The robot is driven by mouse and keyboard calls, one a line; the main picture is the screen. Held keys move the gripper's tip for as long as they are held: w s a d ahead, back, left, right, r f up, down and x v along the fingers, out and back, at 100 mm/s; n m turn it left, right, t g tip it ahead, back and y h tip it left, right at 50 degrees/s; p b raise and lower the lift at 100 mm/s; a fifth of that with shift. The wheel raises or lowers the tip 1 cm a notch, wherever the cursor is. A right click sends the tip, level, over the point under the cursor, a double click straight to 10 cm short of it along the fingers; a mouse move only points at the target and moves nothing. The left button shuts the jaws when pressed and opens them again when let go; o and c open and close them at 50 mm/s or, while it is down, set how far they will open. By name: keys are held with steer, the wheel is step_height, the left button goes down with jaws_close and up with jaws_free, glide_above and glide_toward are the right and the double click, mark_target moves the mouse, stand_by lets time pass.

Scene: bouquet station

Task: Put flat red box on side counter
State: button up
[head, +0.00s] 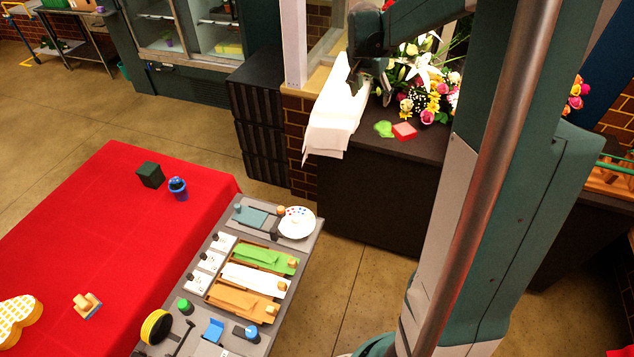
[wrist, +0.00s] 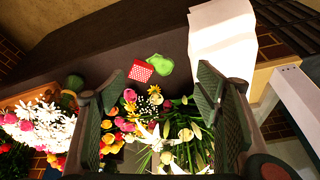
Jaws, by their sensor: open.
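A flat red box (head: 404,131) lies on top of the dark counter (head: 372,190), beside a flat green item (head: 383,129). In the wrist view the red box (wrist: 141,71) shows a pale dotted pattern and sits next to the green item (wrist: 158,65). My gripper (head: 370,90) is above the counter, to the left of the box in the head view, apart from it. In the wrist view my gripper (wrist: 160,88) has its two fingers spread wide with nothing between them; the box lies beyond the fingertips.
White cloth or paper (head: 336,115) drapes over the counter's left end. Flower bouquets (head: 430,95) stand behind the box. A red-covered table (head: 100,230) and a grey table of trays and tools (head: 215,320) are in front, with bare floor between them and the counter.

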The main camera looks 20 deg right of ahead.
steer(key=s+a+r+n+t+y, duration=0.1)
steer(key=s+a+r+n, duration=0.25)
steer(key=s+a, duration=0.5)
steer(key=s+a+r+n+t+y, duration=0.1)
steer(key=s+a+r+n, duration=0.3)
steer(key=a, duration=0.8)
steer(key=s+a+f+n+t+y, duration=0.1)
steer(key=s+a+n, duration=0.1)
steer(key=s+a, duration=0.5)
steer(key=s+a+f+n+t+y, duration=0.1)
steer(key=s+a+f+n, duration=0.1)
steer(key=s+a, duration=0.6)
steer(key=s+n, duration=0.1)
steer(key=s, duration=0.3)
steer(key=shift+s+t, duration=0.4)
